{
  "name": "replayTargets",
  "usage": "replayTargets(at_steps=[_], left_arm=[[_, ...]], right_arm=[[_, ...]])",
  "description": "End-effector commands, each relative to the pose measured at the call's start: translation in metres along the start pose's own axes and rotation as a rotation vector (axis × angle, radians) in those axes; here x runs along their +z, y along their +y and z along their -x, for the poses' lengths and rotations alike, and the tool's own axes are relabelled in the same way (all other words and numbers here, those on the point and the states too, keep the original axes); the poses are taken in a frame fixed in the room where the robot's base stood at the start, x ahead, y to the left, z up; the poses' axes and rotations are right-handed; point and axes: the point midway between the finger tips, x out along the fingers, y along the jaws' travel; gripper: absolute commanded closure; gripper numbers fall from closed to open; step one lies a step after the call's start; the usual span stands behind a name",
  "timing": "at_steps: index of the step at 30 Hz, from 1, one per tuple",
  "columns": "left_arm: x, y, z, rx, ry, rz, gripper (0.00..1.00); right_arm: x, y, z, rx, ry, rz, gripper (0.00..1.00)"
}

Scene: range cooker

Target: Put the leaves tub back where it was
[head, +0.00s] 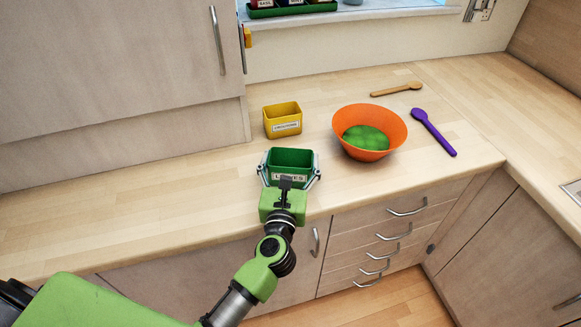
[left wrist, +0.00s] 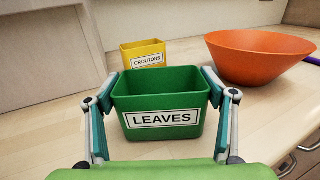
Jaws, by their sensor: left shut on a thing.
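The green leaves tub (head: 291,155), labelled LEAVES, is near the front of the wooden counter. My left gripper (head: 289,162) is shut on it, with one finger on each side. In the left wrist view the leaves tub (left wrist: 160,95) is upright, its label faces me, and the visible inside looks empty. I cannot tell whether its base touches the counter. My right gripper is in neither view.
A yellow croutons tub (head: 283,122) stands just behind the leaves tub. An orange bowl (head: 370,115) with green contents stands to the right. The counter's left stretch (head: 130,185) is clear.

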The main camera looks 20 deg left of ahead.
Motion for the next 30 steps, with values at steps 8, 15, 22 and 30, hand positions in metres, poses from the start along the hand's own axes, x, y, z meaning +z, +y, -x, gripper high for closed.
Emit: replayTargets(at_steps=[8, 15, 22, 30], left_arm=[[0.000, 0.000, 0.000, 0.000, -0.001, 0.001, 0.47], [-0.003, 0.000, 0.000, 0.000, -0.001, 0.001, 0.08], [-0.003, 0.000, 0.000, 0.000, -0.001, 0.000, 0.08], [-0.003, -0.001, 0.016, -0.001, 0.002, 0.002, 0.08]], right_arm=[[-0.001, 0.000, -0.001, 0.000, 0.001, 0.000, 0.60], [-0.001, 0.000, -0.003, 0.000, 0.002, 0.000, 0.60], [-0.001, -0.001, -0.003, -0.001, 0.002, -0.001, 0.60], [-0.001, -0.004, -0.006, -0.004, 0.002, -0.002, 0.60]])
